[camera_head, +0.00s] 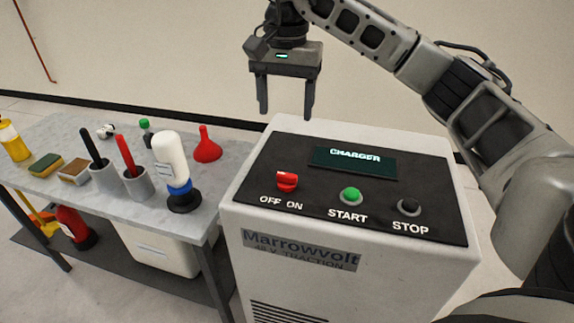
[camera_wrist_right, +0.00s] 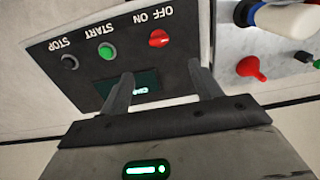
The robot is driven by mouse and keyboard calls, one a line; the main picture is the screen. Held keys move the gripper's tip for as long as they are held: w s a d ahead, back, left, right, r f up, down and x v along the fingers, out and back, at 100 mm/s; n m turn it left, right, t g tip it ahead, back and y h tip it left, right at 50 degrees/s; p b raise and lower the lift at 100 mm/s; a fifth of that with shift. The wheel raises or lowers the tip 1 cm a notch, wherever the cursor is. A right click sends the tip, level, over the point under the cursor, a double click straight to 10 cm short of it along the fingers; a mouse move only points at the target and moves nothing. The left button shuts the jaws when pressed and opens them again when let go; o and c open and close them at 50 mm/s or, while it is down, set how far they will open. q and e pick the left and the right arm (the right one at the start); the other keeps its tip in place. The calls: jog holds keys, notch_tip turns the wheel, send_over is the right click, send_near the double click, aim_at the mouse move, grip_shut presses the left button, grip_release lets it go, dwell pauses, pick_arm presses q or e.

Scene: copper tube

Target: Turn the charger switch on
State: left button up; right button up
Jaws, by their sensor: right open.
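The charger (camera_head: 350,265) is a light grey cabinet with a black sloped top panel. Its red switch (camera_head: 287,181) sits at the panel's left above the words OFF and ON; I cannot tell for sure which way it is set. The red switch also shows in the right wrist view (camera_wrist_right: 159,38). My right gripper (camera_head: 285,108) is open and empty, pointing down above the charger's back left edge, behind and above the switch. In the right wrist view its fingers (camera_wrist_right: 163,88) are apart with nothing between them. My left gripper is not in view.
A green START button (camera_head: 351,195), a black STOP button (camera_head: 409,206) and a CHARGER display (camera_head: 354,161) share the panel. A grey table (camera_head: 80,188) at the left holds a white bottle (camera_head: 170,158), a red funnel (camera_head: 207,147) and several other items. The space above the panel is clear.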

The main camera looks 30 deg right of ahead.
aim_at(287, 174)
notch_tip(287, 174, down, 16)
jog(key=shift+d+r+p, duration=0.15)
jog(key=shift+r+p, duration=0.05)
jog(key=shift+p, duration=0.15)
jog(key=c, duration=1)
